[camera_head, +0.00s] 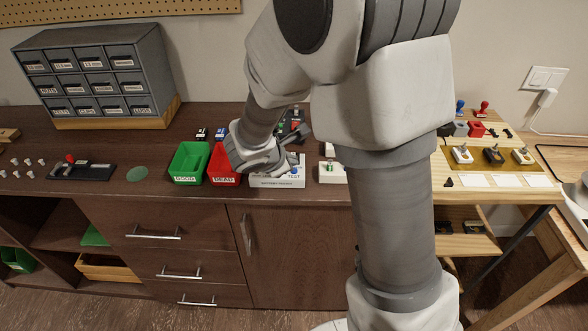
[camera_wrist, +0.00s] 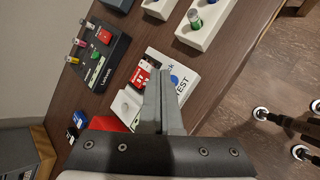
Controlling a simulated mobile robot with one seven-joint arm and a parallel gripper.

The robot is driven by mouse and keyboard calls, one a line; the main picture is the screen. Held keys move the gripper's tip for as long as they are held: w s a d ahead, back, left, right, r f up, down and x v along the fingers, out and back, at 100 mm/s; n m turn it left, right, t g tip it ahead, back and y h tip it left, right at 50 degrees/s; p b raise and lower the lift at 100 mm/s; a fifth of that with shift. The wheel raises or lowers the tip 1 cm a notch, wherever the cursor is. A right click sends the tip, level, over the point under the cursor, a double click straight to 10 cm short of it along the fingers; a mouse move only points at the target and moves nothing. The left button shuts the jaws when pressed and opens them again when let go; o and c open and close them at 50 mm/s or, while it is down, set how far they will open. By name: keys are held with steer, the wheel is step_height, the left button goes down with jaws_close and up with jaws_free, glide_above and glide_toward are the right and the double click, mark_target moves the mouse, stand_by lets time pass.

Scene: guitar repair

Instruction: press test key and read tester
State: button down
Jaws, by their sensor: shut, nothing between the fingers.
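The white tester box (camera_head: 262,183) stands near the front edge of the brown bench, with "TEST" printed on its face. It also shows in the wrist view (camera_wrist: 190,68). Its blue round key (camera_wrist: 174,79) is beside the tips of my gripper (camera_wrist: 163,76), which is shut and empty and points down over the box. I cannot tell whether the tips touch the key. A red and black battery (camera_wrist: 141,73) sits at the box, left of my fingers. My fingers hide part of the box's face, and no reading is legible.
Left of the tester are a green bin (camera_head: 188,163) marked GOOD and a red bin (camera_head: 222,166) marked DEAD. A black board (camera_wrist: 98,55) and a white holder with a green cell (camera_wrist: 208,22) lie nearby. A drawer cabinet (camera_head: 95,75) stands back left.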

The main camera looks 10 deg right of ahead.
mark_target(291, 175)
steer(key=shift+f, duration=0.2)
steer(key=shift+f+b, duration=0.25)
steer(key=shift+b, duration=0.4)
steer(key=shift+f+b, duration=0.4)
steer(key=shift+b, duration=0.15)
stand_by(0.4)
stand_by(0.4)
steer(key=shift+r+p, duration=0.6)
steer(key=shift+r, duration=0.2)
steer(key=shift+r, duration=0.15)
steer(key=shift+r+p, duration=1.9)
steer(key=shift+r, duration=0.5)
